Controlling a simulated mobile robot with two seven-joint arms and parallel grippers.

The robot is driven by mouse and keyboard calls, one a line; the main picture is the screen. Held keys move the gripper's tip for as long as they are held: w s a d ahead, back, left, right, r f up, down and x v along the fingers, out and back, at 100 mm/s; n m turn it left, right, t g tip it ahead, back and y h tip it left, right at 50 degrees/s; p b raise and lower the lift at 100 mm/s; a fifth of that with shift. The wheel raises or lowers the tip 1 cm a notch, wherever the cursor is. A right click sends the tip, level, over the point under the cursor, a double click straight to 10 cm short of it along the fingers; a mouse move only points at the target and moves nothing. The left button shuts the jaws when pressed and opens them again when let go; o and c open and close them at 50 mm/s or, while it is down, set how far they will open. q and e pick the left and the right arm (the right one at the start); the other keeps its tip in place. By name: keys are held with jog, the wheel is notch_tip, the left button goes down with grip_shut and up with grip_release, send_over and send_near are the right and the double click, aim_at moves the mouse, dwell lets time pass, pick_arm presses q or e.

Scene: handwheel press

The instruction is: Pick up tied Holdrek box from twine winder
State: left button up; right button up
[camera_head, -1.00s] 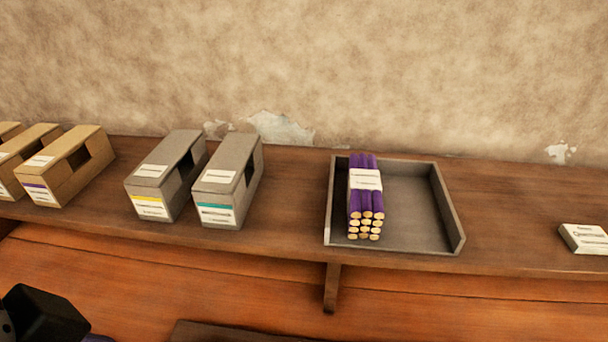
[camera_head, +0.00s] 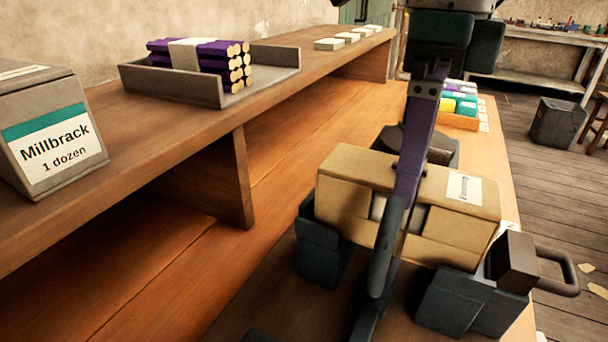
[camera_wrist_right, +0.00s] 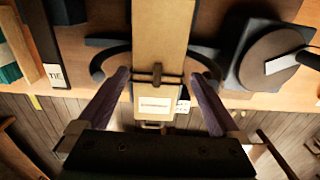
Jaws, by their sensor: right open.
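The tan Holdrek box (camera_head: 345,205) lies level across the dark twine winder (camera_head: 465,300) in the head view. In the right wrist view, the box (camera_wrist_right: 163,30) runs down the middle, with a dark band of twine and a knot around it. Its white label is too small to read. My right gripper (camera_head: 403,190) points down at the box from above. In the right wrist view the right gripper (camera_wrist_right: 160,78) is open, one purple finger on each side of the box, with gaps visible. Contact cannot be told. My left gripper is out of view.
A shelf (camera_head: 190,130) on the left holds a grey Millbrack box (camera_head: 50,125) and a grey tray (camera_head: 262,88) with a purple bundle (camera_head: 205,55). An orange-brown tray (camera_head: 460,122) with coloured items stands behind. The winder's handle (camera_head: 572,272) sticks out to the right.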

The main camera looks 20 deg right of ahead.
aim_at(399, 211)
jog(key=shift+f, duration=0.9)
jog(key=f, duration=0.5)
jog(key=shift+a+f, duration=0.15)
jog(key=shift+a, duration=0.05)
jog(key=shift+c, duration=0.4)
jog(key=c, duration=1.2)
